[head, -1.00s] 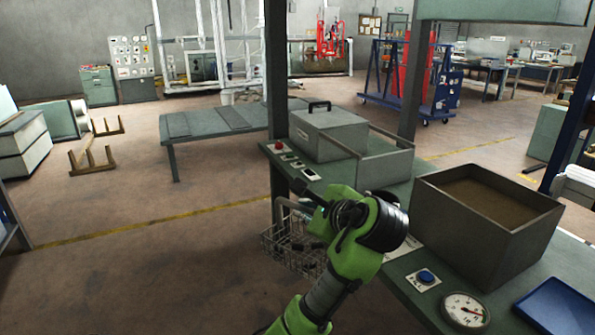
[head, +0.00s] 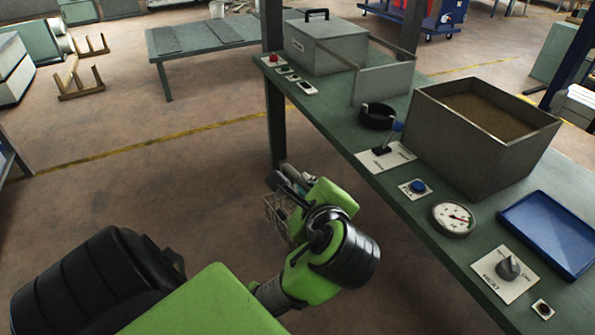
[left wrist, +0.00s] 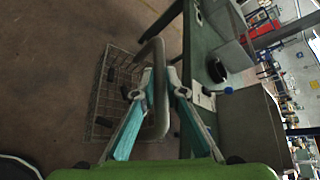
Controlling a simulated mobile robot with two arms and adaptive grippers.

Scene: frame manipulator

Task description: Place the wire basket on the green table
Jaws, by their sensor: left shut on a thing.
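My left gripper (head: 287,184) is shut on the handle of the wire basket (head: 276,212), in front of the workbench's near edge. The basket hangs over the floor, partly hidden behind my green wrist. In the left wrist view, the two fingers (left wrist: 157,92) close around the grey curved handle (left wrist: 159,70), and the wire mesh (left wrist: 103,95) shows to the left. The green workbench (head: 335,118) runs diagonally on the right of the head view. A second, low grey-green table (head: 205,40) stands farther back. My right gripper is not in view.
The workbench carries a lidded grey box (head: 327,45), an open grey bin (head: 480,135), a black ring (head: 377,117), a joystick panel (head: 385,156), a gauge (head: 453,218) and a blue tray (head: 550,232). A narrow bare strip lies along its near edge. Open floor lies left.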

